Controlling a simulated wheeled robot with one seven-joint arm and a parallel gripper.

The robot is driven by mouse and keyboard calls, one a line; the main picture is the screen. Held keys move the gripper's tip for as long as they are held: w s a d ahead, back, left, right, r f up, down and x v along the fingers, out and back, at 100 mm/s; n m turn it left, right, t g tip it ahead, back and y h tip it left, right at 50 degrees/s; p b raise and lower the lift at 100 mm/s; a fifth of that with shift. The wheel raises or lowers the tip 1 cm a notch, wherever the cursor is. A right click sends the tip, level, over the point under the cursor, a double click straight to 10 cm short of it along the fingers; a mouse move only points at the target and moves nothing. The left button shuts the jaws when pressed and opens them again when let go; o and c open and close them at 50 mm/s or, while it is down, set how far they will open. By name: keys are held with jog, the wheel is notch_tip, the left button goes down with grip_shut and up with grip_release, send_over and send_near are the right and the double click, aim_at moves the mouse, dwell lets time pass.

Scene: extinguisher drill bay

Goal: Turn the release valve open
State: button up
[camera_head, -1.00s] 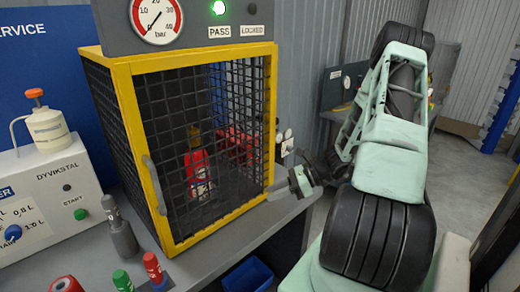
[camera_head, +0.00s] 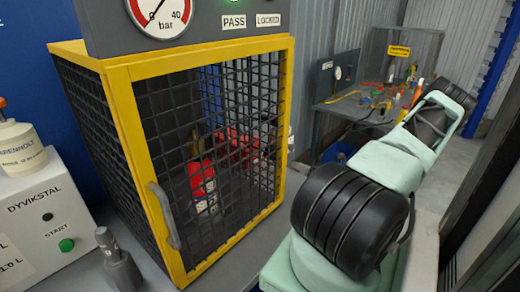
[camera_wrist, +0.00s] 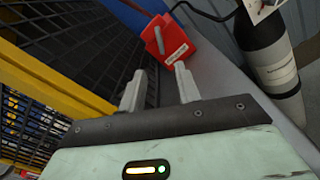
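In the wrist view a red block (camera_wrist: 172,45) with a grey lever (camera_wrist: 160,40) and a small white label is fixed near the cage. It may be the release valve; I cannot read its label. My gripper (camera_wrist: 160,72) is open and empty, with its two fingers apart just short of the red block. I see no contact with the lever. The gripper is not visible in the head view. The yellow-framed mesh cage (camera_head: 121,105) is closed and holds a red extinguisher (camera_head: 201,185).
The cage frame (camera_wrist: 60,80) is close on the gripper's left. A black bottle (camera_wrist: 265,55) with a white label stands on the right, with a hose above. A gauge (camera_head: 160,12) tops the cage. A side bench (camera_head: 350,108) with small parts is behind my arm.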

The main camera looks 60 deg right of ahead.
jog(key=w+p, duration=0.1)
jog(key=w, duration=0.4)
jog(key=w+d+p, duration=0.1)
jog(key=w+p, duration=0.1)
jog(key=w, duration=0.4)
jog(key=w+p, duration=0.1)
jog(key=w, duration=0.4)
jog(key=shift+w+d+p, duration=0.3)
jog(key=shift+d+p, duration=0.05)
jog(key=shift+p, duration=0.05)
grip_shut()
